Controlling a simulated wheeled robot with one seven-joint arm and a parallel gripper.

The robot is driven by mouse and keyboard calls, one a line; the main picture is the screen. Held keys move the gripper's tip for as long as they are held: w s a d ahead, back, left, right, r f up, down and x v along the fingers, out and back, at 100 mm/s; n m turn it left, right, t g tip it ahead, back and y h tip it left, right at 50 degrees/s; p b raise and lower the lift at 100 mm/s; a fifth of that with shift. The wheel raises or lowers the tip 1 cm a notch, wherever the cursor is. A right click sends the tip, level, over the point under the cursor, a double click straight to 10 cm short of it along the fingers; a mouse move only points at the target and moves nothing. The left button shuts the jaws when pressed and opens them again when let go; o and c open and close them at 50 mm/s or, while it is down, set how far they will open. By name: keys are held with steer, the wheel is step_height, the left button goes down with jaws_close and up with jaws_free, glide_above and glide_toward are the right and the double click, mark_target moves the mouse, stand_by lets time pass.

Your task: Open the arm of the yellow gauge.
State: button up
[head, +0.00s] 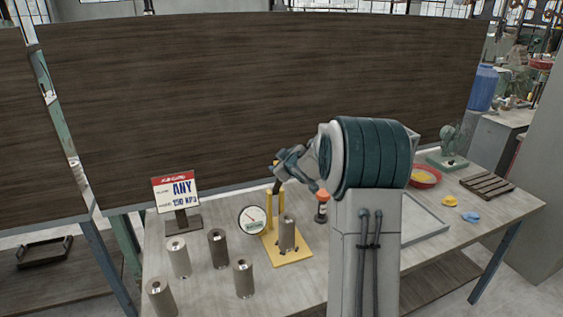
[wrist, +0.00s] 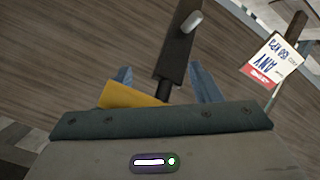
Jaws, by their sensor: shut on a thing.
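The yellow gauge (head: 291,255) stands on the table, with a yellow base plate, yellow uprights and a round white dial (head: 251,219) on its left. A grey cylinder (head: 287,234) stands upright on its base. My gripper (head: 278,178) is at the top of the uprights, partly hidden by my own arm. In the wrist view my gripper (wrist: 165,80) has its bluish fingers on either side of the gauge's dark arm (wrist: 177,55) and is shut on it. The arm carries a grey knob (wrist: 191,22). A yellow part of the gauge shows by the left finger.
Several loose grey cylinders (head: 219,249) stand left of the gauge, near a sign (head: 176,190) reading "ANY". An orange-topped bottle (head: 322,206) is close on the right. Farther right are a red bowl (head: 425,177), a grey tray (head: 425,228) and a dark rack (head: 487,187).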

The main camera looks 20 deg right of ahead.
steer(key=shift+a+f, duration=0.1)
steer(key=shift+f, duration=0.35)
steer(key=o, duration=1.3)
steer(key=shift+c, duration=0.2)
steer(key=shift+w, duration=0.1)
